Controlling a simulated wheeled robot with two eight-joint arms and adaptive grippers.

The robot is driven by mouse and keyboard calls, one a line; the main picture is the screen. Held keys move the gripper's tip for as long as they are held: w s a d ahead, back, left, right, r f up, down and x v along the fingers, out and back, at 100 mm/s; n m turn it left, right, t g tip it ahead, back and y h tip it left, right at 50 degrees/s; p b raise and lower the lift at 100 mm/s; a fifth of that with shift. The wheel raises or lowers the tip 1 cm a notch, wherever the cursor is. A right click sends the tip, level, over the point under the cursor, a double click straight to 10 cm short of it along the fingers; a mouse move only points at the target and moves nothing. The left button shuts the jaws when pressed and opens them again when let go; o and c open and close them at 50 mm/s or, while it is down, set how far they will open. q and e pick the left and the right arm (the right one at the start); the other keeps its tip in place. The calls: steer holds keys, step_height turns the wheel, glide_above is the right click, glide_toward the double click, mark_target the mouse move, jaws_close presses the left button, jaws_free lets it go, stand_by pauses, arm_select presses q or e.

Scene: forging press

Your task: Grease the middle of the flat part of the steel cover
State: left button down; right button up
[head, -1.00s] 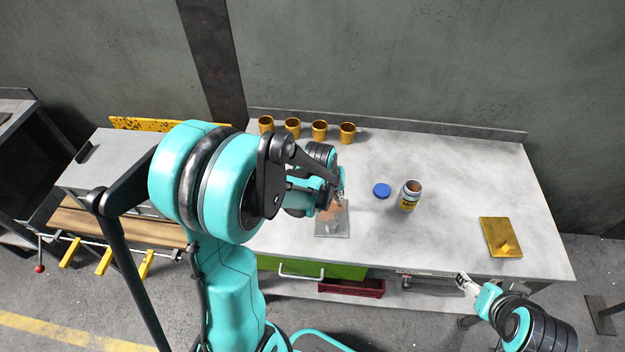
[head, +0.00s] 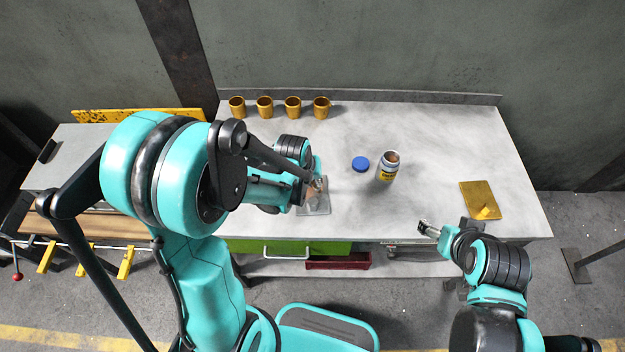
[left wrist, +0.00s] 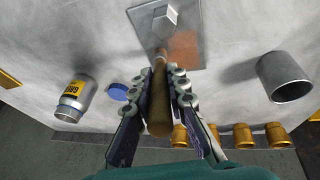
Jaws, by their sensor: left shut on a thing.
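The steel cover (head: 322,207) is a flat grey plate at the front left of the table. In the left wrist view the cover (left wrist: 188,15) shows a small block-shaped knob and a brown-orange patch beside it. My left gripper (left wrist: 163,80) is shut on a brush (left wrist: 158,112) with a wooden handle. The brush's far end reaches over the cover near the knob; I cannot tell whether it touches. In the head view my left gripper (head: 318,184) is just above the cover and partly hides it. My right gripper (head: 428,229) is at the table's front edge, too small to read.
The open grease jar (head: 387,168) stands right of the cover, with its blue lid (head: 360,163) beside it. A brass cover (head: 480,198) lies at the right. Several brass cups (head: 293,107) line the back. A grey cup (left wrist: 285,78) shows in the left wrist view.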

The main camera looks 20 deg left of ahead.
arm_select(q)
steer(key=shift+f+b, duration=0.5)
steer(key=shift+f, duration=0.05)
stand_by(0.6)
steer(key=shift+s, duration=0.1)
steer(key=shift+s+d+r, duration=0.15)
steer(key=shift+s+d, duration=0.05)
steer(key=shift+s, duration=0.1)
steer(key=shift+w+a, duration=0.35)
steer(key=shift+w, duration=0.5)
steer(key=shift+s+d+b, duration=0.35)
steer(key=shift+s, duration=0.55)
steer(key=shift+w, duration=0.1)
